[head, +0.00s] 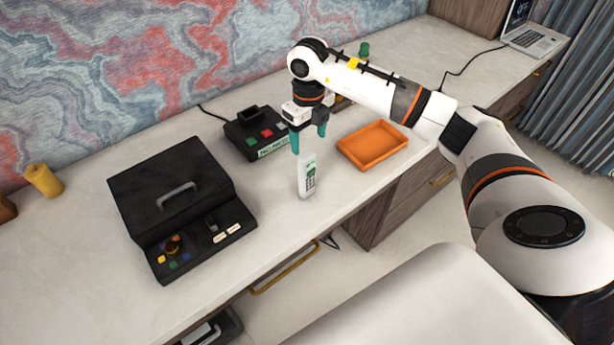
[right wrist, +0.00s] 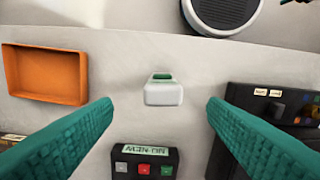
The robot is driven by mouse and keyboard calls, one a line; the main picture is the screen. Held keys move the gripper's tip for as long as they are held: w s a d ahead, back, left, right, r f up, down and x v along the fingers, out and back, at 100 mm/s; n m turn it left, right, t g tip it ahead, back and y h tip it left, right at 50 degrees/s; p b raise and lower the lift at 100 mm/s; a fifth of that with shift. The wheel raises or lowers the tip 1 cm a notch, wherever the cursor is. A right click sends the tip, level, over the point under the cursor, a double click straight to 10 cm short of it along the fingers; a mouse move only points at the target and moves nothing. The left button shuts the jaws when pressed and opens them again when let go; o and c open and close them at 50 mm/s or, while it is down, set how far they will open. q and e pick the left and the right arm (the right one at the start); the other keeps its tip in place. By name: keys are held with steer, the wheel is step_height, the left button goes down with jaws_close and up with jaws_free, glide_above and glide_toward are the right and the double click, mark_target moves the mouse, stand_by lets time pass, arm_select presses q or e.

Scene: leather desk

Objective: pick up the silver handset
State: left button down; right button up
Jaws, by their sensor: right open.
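The silver handset (head: 307,177) stands upright on the pale desk near its front edge, with its buttons facing front. In the right wrist view the handset (right wrist: 164,90) shows from above, centred between the fingers and beyond their tips. My right gripper (head: 308,143) is open and points down just above the handset, its teal fingers apart. The gripper also shows in the right wrist view (right wrist: 161,103), with nothing between its fingers. The left gripper is not in view.
An orange tray (head: 345,147) lies right of the handset. A black box with coloured buttons (head: 238,143) stands behind it. A large black case (head: 145,190) stands to the left. A yellow cylinder (head: 43,181) and a laptop (head: 532,42) are farther off. The desk's front edge is close.

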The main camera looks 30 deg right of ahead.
mark_target(307, 155)
steer(key=f+p, duration=0.2)
steer(key=f, duration=0.2)
steer(key=shift+a+f, duration=0.2)
steer(key=shift+w+f, duration=0.1)
steer(key=shift+f, duration=0.4)
jaws_close()
